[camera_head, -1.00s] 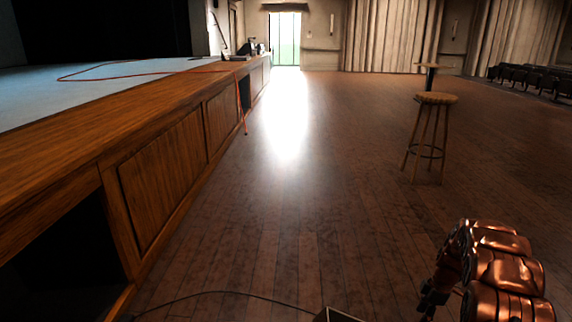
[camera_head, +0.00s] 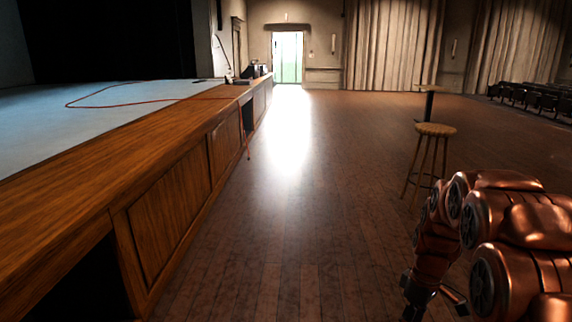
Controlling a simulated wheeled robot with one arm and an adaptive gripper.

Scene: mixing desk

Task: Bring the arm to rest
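My copper-coloured arm (camera_head: 510,225) is folded at the lower right of the head view, with several round joints showing. My gripper (camera_head: 428,300) hangs from it, dark and pointing down, near the bottom edge. Its fingers are small, dark and partly cut off by the frame, so I cannot tell whether they are open or shut. I see nothing held in it.
A wooden stage (camera_head: 180,215) runs along the left, with a red cable (camera_head: 125,105) on top. Dark seats (camera_head: 530,97) line the far right. The wooden floor (camera_head: 300,225) ahead is clear.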

